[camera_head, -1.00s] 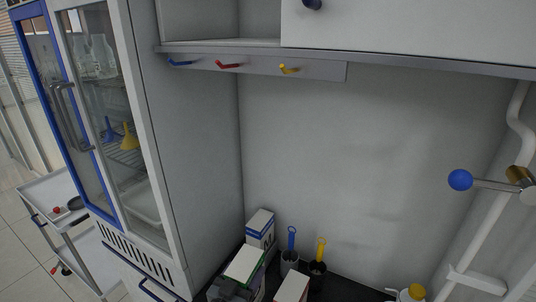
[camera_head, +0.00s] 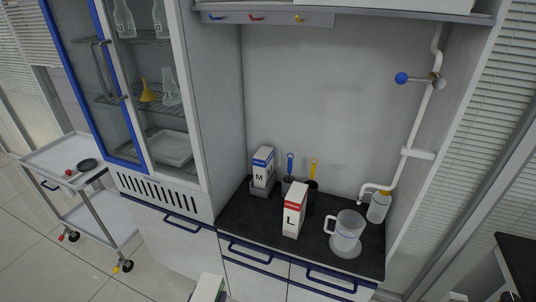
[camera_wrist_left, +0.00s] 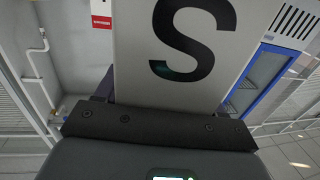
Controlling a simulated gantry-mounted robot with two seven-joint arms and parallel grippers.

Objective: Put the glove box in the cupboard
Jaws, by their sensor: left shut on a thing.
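A white glove box with a green edge (camera_head: 207,288) shows at the bottom edge of the head view, cut off by the frame. In the left wrist view the box (camera_wrist_left: 235,28) carries a large black S. My left gripper (camera_wrist_left: 160,125) is shut on it; its dark bar lies across the box's near end. The box is in front of the worktop. Only the bottom of the wall cupboard (camera_head: 345,4) shows, at the top. My right gripper is not in view.
On the black worktop (camera_head: 232,214) stand a blue-topped M box (camera_head: 262,170) in a grey holder, a red-topped L box (camera_head: 294,212), a clear jug (camera_head: 346,232) and a bottle (camera_head: 378,207). A white trolley (camera_head: 60,158) stands at left. A pipe with a blue-knobbed valve (camera_head: 402,78) runs at right.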

